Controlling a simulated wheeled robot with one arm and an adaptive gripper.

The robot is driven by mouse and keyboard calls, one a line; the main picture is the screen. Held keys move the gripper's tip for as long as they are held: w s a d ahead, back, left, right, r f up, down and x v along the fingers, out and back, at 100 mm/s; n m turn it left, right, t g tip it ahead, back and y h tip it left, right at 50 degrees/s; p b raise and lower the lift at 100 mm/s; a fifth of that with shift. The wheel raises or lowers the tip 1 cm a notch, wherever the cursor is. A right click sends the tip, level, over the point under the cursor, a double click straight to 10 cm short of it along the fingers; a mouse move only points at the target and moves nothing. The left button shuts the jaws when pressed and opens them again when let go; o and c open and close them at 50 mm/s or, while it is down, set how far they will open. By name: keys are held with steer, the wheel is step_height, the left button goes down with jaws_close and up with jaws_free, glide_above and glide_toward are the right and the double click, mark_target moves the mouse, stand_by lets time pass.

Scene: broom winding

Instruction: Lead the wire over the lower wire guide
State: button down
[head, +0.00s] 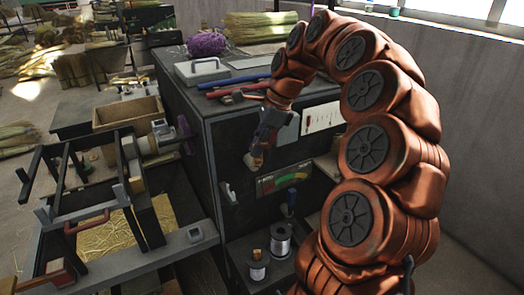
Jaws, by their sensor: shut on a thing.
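My gripper (257,157) is in front of the dark cabinet (213,150), near its upper front corner and above the spools. It is shut on what appears to be the wire end, though the strand is too thin to make out. Two wire spools stand on the cabinet's lower shelf, a larger one (281,241) behind and a smaller one (257,267) nearer. A small grey fitting (229,192) on the cabinet edge sits below left of my gripper. I cannot tell for sure whether it is the lower wire guide.
A blue-handled tool (291,204) stands above the spools. Bars and tools (238,88) lie on top. A winding frame (130,165) and straw-covered bench (110,235) are left.

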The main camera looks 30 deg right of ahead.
steer(key=w+r+p, duration=0.3)
steer(key=r+p, duration=0.1)
steer(key=r, duration=0.2)
steer(key=w+a+f+p, duration=0.15)
steer(key=w+a, duration=0.25)
steer(key=a, duration=0.8)
step_height(320, 180, down, 21)
steer(key=b, duration=0.7)
stand_by(0.4)
steer(key=shift+r, duration=0.1)
stand_by(0.6)
